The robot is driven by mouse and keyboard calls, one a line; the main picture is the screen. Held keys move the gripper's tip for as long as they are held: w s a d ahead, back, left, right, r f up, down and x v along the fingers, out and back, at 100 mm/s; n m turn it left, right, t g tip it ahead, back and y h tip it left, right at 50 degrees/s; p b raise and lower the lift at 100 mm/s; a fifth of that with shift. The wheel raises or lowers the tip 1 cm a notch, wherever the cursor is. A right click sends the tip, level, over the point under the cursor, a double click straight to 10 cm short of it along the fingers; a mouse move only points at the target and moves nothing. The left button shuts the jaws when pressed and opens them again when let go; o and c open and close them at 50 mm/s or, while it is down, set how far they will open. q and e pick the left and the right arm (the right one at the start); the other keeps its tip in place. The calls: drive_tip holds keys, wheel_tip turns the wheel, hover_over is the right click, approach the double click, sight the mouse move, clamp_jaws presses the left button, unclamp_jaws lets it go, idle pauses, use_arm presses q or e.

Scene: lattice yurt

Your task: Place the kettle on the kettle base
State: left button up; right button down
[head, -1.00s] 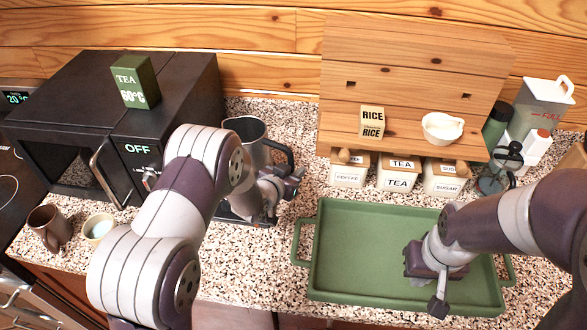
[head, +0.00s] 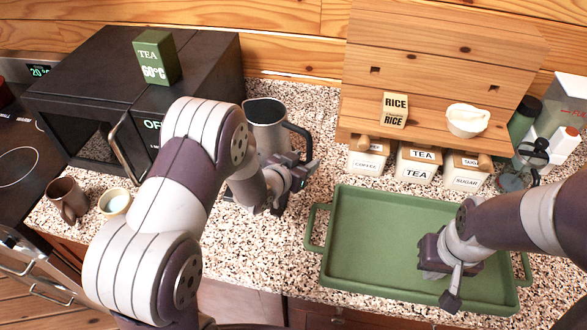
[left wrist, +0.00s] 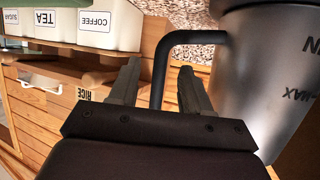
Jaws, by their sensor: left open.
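The kettle (head: 264,112), a grey jug with a black handle (head: 299,136), stands upright on the counter, right of the microwave. My left gripper (head: 298,175) is at its handle side. In the left wrist view, my left gripper (left wrist: 160,85) is open, with the handle (left wrist: 159,72) between its two fingers and the kettle body (left wrist: 265,80) to the right. The kettle's foot is hidden behind my left arm. I cannot clearly make out the kettle base. My right gripper (head: 450,268) is above the green tray; its fingers are not clear.
The black microwave (head: 75,100) with a green tea box (head: 157,58) stands left. A brown mug (head: 66,199) and a small bowl (head: 114,203) are in front of it. The green tray (head: 355,225) lies right. A wooden shelf (head: 440,60) and canisters (head: 417,165) stand behind it.

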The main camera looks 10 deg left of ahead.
use_arm(q)
drive_tip(key=s+a+r+n+g+y, duration=0.1)
drive_tip(key=s+a+g, duration=0.1)
drive_tip(key=s, duration=0.6)
drive_tip(key=s+a+r+n+g+y, duration=0.1)
drive_tip(key=s+a+g+y, duration=0.1)
drive_tip(key=s+g, duration=0.3)
drive_tip(key=s+a+r+n+g+y, duration=0.1)
drive_tip(key=s+a+n+g, duration=0.1)
drive_tip(key=s, duration=1)
drive_tip(key=shift+a+r+g+y+b, duration=0.4)
drive_tip(key=shift+a+g, duration=0.25)
drive_tip(key=shift+g, duration=0.45)
drive_tip(key=shift+s, duration=0.1)
